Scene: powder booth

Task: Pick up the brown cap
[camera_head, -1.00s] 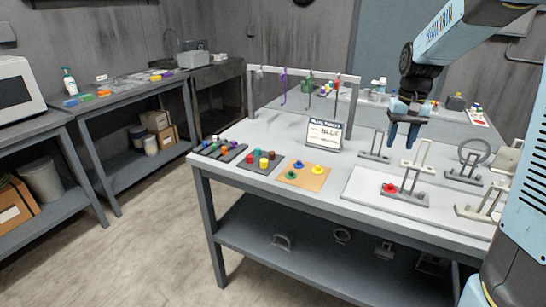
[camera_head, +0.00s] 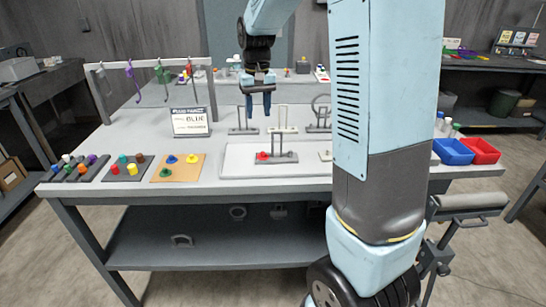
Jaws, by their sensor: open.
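The brown cap (camera_head: 140,158) stands at the back right of a small dark board (camera_head: 126,178) on the left part of the table. A teal cap (camera_head: 122,158) is to its left, and a yellow cap (camera_head: 132,169) and a red cap (camera_head: 115,170) are in front. My gripper (camera_head: 258,112) hangs above the back middle of the table, well to the right of the brown cap. Its blue fingers point down, apart, with nothing between them.
A longer dark rack with several caps (camera_head: 75,168) is left of the board; a tan board (camera_head: 178,174) is right. A sign (camera_head: 190,121) and a hanging frame (camera_head: 150,62) stand behind. Metal fixtures (camera_head: 276,152) stand under and near my gripper.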

